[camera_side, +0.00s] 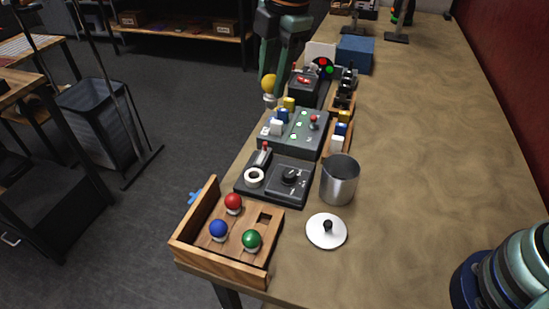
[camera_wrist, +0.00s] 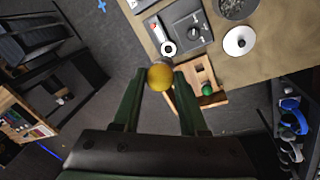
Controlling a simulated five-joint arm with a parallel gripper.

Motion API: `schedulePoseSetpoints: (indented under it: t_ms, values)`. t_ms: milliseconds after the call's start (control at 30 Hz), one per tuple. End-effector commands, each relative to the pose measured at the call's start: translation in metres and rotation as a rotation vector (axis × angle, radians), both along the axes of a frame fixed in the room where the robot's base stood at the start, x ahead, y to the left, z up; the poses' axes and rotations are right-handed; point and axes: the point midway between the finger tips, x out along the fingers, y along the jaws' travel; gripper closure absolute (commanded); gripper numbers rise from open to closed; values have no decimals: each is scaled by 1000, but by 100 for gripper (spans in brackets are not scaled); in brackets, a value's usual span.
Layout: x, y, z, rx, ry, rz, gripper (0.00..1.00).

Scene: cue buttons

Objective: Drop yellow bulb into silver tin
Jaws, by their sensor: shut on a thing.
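My gripper (camera_side: 271,72) is shut on the yellow bulb (camera_side: 269,84) and points down. It holds the bulb at the far left edge of the table, beyond the wooden tray and the grey panels. In the wrist view the yellow bulb (camera_wrist: 160,77) sits between the two fingertips. The silver tin (camera_side: 340,181) stands upright and open on the table, right of the grey panels and well apart from my gripper. The tin (camera_wrist: 236,7) is partly cut off at the top of the wrist view.
A wooden tray (camera_side: 192,249) holds red, blue and green bulbs and has one empty square hole. A white lid with a black knob (camera_side: 327,231) lies in front of the tin. Grey control panels (camera_side: 291,141) line the left edge. The table's right side is mostly clear.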

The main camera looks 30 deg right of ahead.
Motion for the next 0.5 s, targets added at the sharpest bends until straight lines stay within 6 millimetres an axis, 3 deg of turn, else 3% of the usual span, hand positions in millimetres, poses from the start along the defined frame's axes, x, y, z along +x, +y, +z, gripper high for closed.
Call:
schedulePoseSetpoints:
  t_ms: [300, 500]
  values:
    - [-41, -82, -19, -23, -8, -9, 100]
    - [-70, -119, -35, -34, -11, -9, 100]
